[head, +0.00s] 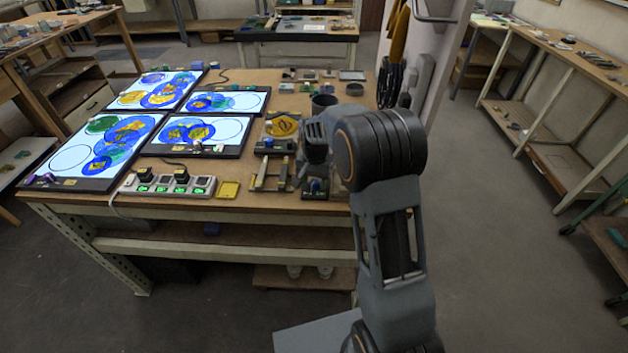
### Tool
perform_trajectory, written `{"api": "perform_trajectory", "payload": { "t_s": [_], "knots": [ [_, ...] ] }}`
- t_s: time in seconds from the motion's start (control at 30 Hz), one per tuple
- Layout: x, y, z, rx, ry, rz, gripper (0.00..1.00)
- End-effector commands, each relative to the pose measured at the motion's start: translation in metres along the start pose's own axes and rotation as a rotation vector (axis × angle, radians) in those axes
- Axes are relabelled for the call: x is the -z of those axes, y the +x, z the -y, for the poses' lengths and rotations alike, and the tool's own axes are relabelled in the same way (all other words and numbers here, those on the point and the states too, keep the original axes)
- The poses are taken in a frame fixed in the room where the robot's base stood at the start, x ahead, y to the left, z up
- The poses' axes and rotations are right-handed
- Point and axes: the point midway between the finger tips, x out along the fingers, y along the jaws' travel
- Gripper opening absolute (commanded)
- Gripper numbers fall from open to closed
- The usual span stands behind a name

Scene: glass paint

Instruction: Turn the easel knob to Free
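A small easel-like stand (274,146) holds a yellow round glass piece (283,126) on the right part of the workbench, with a small blue knob (268,142) low on its front. Another small dark box with a blue knob (315,185) sits at the bench's front edge; I cannot tell which knob is the easel's, and no label is readable. My gripper (317,172) points down just above and behind the front blue knob. Its fingers are dark and small, partly lost against the dark box, so their opening and any contact cannot be told.
Several lit panels with coloured glass discs (127,130) cover the bench's left. A power strip (168,185) with green lights and a yellow square (228,190) lie along the front. A dark cup (322,103) stands behind my gripper. Open floor (490,220) lies to the right.

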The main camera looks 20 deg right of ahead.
Motion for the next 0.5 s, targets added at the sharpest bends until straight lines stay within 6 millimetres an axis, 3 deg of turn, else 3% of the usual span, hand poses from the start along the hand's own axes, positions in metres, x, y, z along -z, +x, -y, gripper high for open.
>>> {"api": "perform_trajectory", "payload": {
  "t_s": [0.33, 0.5],
  "knots": [
    [0.0, -0.002, 0.0, -0.001, -0.001, 0.0, 0.57],
    [0.0, -0.022, 0.0, 0.001, -0.001, -0.002, 0.57]
  ]
}}
